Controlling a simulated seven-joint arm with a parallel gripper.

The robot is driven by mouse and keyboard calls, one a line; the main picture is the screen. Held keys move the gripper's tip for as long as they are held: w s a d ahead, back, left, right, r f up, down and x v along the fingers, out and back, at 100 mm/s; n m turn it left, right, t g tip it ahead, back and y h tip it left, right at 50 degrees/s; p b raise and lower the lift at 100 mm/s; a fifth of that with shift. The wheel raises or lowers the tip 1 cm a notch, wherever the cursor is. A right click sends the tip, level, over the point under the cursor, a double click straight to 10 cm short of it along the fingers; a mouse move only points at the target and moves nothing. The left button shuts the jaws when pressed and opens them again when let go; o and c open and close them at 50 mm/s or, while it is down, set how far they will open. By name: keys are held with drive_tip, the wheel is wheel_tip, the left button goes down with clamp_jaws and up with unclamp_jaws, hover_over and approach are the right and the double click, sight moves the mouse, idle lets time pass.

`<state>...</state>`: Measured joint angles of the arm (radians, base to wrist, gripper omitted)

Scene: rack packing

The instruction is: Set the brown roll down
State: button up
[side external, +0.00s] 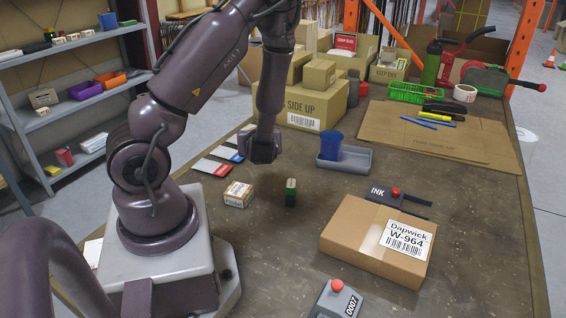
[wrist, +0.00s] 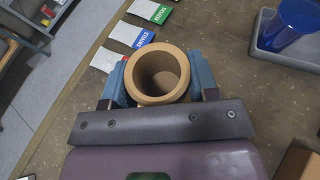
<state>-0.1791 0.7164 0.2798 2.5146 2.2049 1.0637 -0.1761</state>
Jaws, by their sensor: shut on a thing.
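The brown roll (wrist: 137,72) is a hollow tan tube seen from above in the wrist view, its open end facing the camera. My gripper (wrist: 161,80) is shut on it, with one blue-grey finger on each side. In the side external view my gripper (side external: 263,152) points down over the table (side external: 290,250), left of the blue cup. The roll cannot be made out clearly there, and I cannot tell how far its lower end is from the table.
Label cards (side external: 213,168) lie beside my gripper. A small box (side external: 238,194) and a green-and-black block (side external: 291,192) stand nearer. The blue cup (side external: 331,146) stands in a grey tray (side external: 357,158). A large carton (side external: 345,232) sits at right. Stacked boxes (side external: 330,105) stand behind.

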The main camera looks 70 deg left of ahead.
drive_tip(key=w+a+f, duration=0.3)
drive_tip(key=w+a, duration=0.2)
drive_tip(key=a, duration=0.1)
hover_over(283, 164)
drive_tip(key=f, duration=0.6)
drive_tip(key=shift+s+d, duration=0.25)
drive_tip(key=shift+w+a+f, duration=0.15)
drive_tip(key=shift+f, duration=0.15)
drive_tip(key=shift+w+f, duration=0.1)
drive_tip(key=shift+f, duration=1.5)
drive_tip(key=o, duration=0.9)
drive_tip(key=shift+f, duration=0.1)
